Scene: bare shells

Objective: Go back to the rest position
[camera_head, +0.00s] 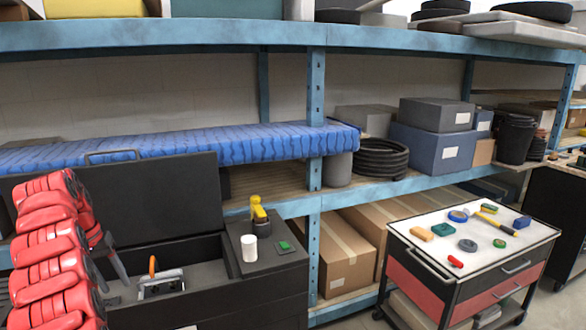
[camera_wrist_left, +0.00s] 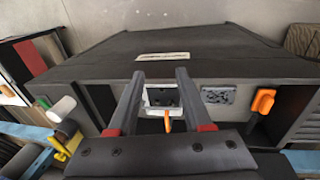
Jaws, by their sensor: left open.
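My left arm comes in at the left edge of the head view as a stack of red links. Its gripper (camera_head: 113,262) shows partly beside the arm, left of a grey-and-white item with an orange handle (camera_head: 160,282) in the open black box. In the left wrist view the two fingers of my left gripper (camera_wrist_left: 160,74) stand apart with nothing held between them. The orange-handled item (camera_wrist_left: 163,97) shows beyond and between the fingers, apart from them as far as I can tell. My right gripper is in neither view.
The black box (camera_head: 205,290) has a raised lid behind. A white cylinder (camera_head: 249,248), a yellow tool (camera_head: 258,212) and a green piece (camera_head: 284,246) sit on its right part. A blue shelf (camera_head: 314,90) stands behind. A white-topped cart (camera_head: 410,222) with small items stands right.

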